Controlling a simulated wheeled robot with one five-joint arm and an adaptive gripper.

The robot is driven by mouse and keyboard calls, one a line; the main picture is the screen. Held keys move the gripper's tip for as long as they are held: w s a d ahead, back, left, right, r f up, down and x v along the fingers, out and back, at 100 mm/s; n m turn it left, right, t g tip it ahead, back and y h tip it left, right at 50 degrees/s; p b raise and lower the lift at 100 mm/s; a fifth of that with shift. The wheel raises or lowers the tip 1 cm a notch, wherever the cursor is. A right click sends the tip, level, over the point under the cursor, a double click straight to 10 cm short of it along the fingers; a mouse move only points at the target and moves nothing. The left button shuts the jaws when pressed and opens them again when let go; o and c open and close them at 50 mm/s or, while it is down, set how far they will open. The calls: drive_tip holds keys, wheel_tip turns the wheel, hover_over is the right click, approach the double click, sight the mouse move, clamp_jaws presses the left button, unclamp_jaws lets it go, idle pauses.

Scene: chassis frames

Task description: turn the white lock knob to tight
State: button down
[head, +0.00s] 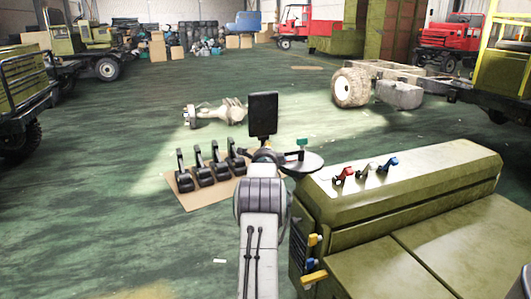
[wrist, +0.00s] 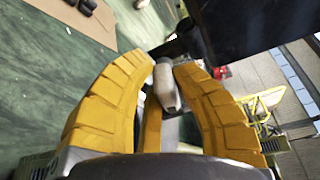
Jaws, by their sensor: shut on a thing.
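The white lock knob (wrist: 166,90) is a pale, slightly elongated piece between the two yellow fingers of my gripper (wrist: 160,72) in the wrist view. My gripper is shut on it, with a fingertip close on either side. The knob sits by a dark joint or arm behind the black screen (wrist: 250,22). In the head view the black screen (head: 263,114) stands upright just beyond the end of my arm. My arm hides most of my gripper and the knob there. I cannot tell how far the knob is turned.
Several black levers (head: 201,171) stand on a cardboard sheet at left. A green cabinet (head: 400,180) with red, white and blue levers fills the right.

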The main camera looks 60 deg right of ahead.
drive_tip(key=shift+w+f+m+b, duration=0.15)
drive_tip(key=shift+m+b, duration=0.15)
drive_tip(key=shift+b, duration=0.6)
drive_tip(key=shift+r+m+b, duration=0.2)
drive_tip(key=shift+m+b, duration=0.1)
drive_tip(key=shift+b, duration=0.15)
drive_tip(key=shift+y, duration=0.3)
drive_tip(key=c, duration=1)
unclamp_jaws()
drive_tip(key=shift+v, duration=6.05)
drive_tip(key=shift+f, duration=0.1)
